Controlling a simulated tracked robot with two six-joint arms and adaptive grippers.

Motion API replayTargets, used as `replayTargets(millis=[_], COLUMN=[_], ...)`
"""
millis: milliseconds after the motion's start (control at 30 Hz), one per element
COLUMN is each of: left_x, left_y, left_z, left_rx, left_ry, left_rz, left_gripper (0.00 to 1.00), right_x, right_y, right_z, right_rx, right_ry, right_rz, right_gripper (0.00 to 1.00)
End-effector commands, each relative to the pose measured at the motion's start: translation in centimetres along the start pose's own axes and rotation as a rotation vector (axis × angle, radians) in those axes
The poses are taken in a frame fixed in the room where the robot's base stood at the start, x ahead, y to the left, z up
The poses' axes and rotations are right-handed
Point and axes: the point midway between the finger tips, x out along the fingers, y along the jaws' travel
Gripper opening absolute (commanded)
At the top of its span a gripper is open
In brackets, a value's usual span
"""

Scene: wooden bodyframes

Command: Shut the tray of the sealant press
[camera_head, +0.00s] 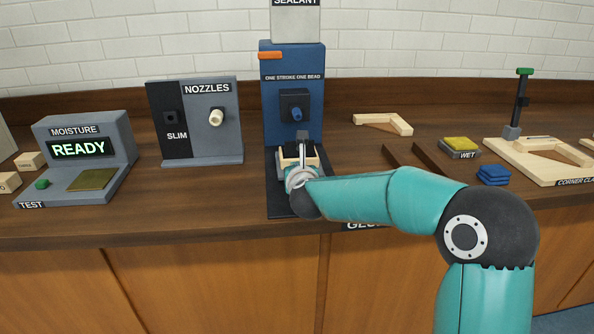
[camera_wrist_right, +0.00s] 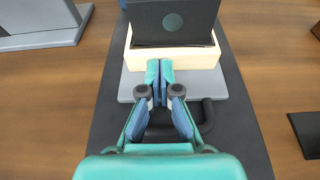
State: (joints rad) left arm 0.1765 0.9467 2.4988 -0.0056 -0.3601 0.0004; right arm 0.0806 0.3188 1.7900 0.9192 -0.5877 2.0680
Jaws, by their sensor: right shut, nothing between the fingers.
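The blue sealant press (camera_head: 292,65) stands at the back middle of the counter. Its grey tray (camera_wrist_right: 220,85) sits in front, with a dark bar handle (camera_wrist_right: 208,112) at the near side. A pale wooden piece (camera_wrist_right: 204,58) rests on the tray, with a dark panel (camera_wrist_right: 172,22) by it. My right gripper (camera_head: 303,148) is in front of the press and partly hides the tray. In the wrist view, its fingertips (camera_wrist_right: 160,70) are together and empty, beside the pale piece's near face; contact is unclear. My left gripper is not in view.
A dark mat (camera_head: 278,200) lies under the press. The nozzle stand (camera_head: 203,140) and moisture tester (camera_head: 100,145) are left. A wooden corner piece (camera_head: 385,122), yellow pad (camera_head: 461,143), blue cloths (camera_head: 494,174) and corner clamp (camera_head: 530,165) are right.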

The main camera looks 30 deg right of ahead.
Motion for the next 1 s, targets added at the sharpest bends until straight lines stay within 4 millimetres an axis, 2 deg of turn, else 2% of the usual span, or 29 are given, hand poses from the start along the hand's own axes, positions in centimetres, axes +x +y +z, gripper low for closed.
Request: replayTargets(millis=[33,267,467,800,1000], left_x=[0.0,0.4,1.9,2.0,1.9], left_y=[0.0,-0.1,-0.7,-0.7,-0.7], left_z=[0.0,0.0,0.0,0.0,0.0], left_rx=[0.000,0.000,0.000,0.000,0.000], left_ry=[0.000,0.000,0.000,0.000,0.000], left_rz=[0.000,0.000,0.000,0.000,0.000], left_gripper=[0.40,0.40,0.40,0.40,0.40], right_x=[0.0,-0.5,-2.5,-9.8,-12.4], right_y=[-0.1,0.0,0.7,1.0,1.0], right_z=[0.5,0.3,-0.9,-0.8,-0.9], right_rx=[0.000,0.000,-0.001,-0.001,-0.002], right_ry=[-0.010,-0.012,-0.008,-0.006,-0.005], right_rz=[-0.001,0.000,0.008,0.012,0.012], right_gripper=[0.00,0.00,0.00,0.00,0.00])
